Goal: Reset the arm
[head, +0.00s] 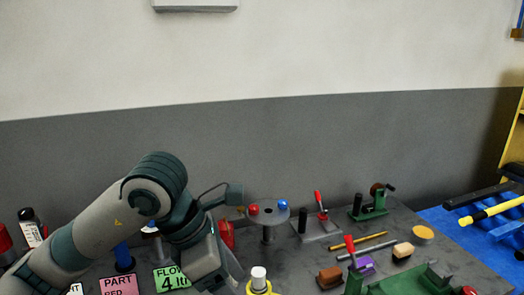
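My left arm (98,220) comes in from the left and bends down over the front left of the grey bench (295,262). My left gripper (232,270) points down at the bottom edge of the head view. Its fingertips are not clearly visible, so I cannot tell whether it is open or shut or holds anything. My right gripper is not in view. A round grey stand (268,216) with a red knob and a blue knob is behind and right of the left gripper, apart from it.
A yellow piece with a white top (259,279) stands near my gripper. Pink (118,285) and green (172,278) cards are left.

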